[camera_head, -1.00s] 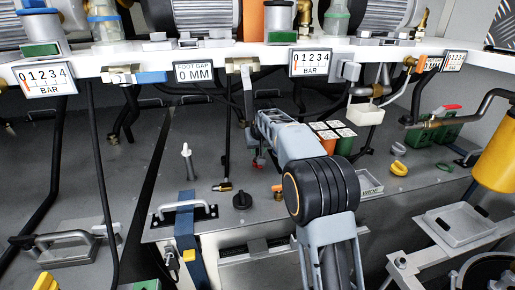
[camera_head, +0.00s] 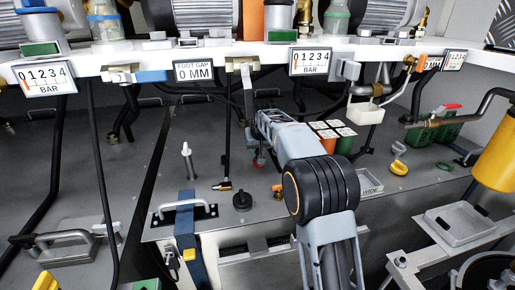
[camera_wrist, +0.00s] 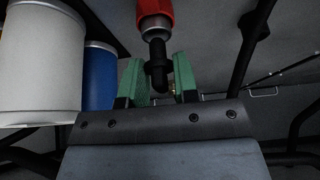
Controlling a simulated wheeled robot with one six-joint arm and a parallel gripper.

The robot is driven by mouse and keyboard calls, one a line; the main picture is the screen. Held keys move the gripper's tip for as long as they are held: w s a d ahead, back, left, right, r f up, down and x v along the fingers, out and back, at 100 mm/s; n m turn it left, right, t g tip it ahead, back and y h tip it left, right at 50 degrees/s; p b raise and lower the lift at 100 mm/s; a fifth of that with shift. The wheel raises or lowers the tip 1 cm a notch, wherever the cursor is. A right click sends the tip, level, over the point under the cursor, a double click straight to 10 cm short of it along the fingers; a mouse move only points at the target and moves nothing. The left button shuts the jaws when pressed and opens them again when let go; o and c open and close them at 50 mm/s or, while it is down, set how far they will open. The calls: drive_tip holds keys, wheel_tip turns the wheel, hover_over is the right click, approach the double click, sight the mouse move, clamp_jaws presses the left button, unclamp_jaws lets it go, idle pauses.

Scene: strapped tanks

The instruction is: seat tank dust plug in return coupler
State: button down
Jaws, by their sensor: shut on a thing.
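In the wrist view my gripper (camera_wrist: 160,66) has its two green finger pads on either side of a small black plug (camera_wrist: 158,76). It is shut on that plug. A red coupler (camera_wrist: 154,10) with a grey metal collar is just beyond the plug, roughly in line with it. The plug's far end appears to meet the collar; I cannot tell how deeply it sits. In the head view my arm hides the fingertips and the plug. A small red part (camera_head: 258,163) shows just below my wrist there, but I cannot tell what it is.
A white cylinder (camera_wrist: 42,65) and a blue cylinder (camera_wrist: 99,75) stand left of my gripper in the wrist view. Black hoses hang beneath the white shelf (camera_head: 215,55). Orange and green containers (camera_head: 325,140) stand right of my arm. A black knob (camera_head: 242,200) is on the deck.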

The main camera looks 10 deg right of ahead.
drive_tip(key=shift+f+b, duration=0.7)
drive_tip(key=shift+f, duration=0.3)
drive_tip(key=c, duration=0.9)
unclamp_jaws()
drive_tip(key=shift+a, duration=0.1)
drive_tip(key=shift+c, duration=0.2)
drive_tip(key=shift+o, duration=0.8)
drive_tip(key=shift+s, duration=0.1)
drive_tip(key=shift+d, duration=0.25)
drive_tip(key=shift+a+r, duration=0.15)
drive_tip(key=b+v, duration=0.1)
drive_tip(key=v, duration=1.2)
drive_tip(key=shift+d+r+b, duration=0.2)
drive_tip(key=shift+d+b, duration=0.05)
drive_tip(key=shift+b, duration=0.1)
